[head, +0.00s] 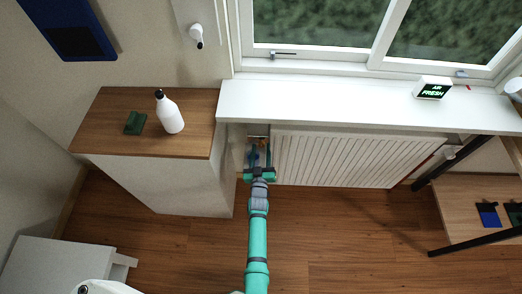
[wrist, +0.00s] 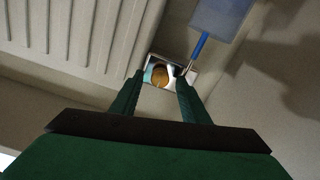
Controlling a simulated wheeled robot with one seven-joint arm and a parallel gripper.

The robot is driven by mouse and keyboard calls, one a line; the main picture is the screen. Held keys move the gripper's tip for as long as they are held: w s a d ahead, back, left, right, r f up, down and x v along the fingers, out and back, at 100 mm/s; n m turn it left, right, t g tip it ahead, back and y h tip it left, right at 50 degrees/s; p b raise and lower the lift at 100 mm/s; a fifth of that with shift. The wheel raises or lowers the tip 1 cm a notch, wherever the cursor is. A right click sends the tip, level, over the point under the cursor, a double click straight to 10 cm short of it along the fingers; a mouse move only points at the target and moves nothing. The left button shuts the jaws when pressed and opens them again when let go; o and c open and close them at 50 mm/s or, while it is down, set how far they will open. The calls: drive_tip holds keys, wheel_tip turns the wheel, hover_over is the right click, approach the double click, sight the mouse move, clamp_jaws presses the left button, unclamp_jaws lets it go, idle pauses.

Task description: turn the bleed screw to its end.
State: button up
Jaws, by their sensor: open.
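The bleed screw (wrist: 160,76) looks like a round brass-coloured piece in front of a small bright plate (wrist: 183,80) by the end of the radiator (head: 335,158). In the head view it is small and mostly hidden behind my gripper (head: 260,160). In the wrist view my gripper (wrist: 160,83) is open, with one dark green finger on each side of the brass piece. I cannot tell whether the fingers touch it. The radiator's ribbed panel also shows at upper left in the wrist view (wrist: 80,35).
A blue rod with a pale blue block (wrist: 222,18) is close to the right finger. The white window sill (head: 350,108) overhangs the radiator. A wooden-topped cabinet (head: 190,105) with a white bottle (head: 169,115) and green block (head: 135,123) stands left. Floor in front is clear.

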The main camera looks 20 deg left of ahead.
clamp_jaws()
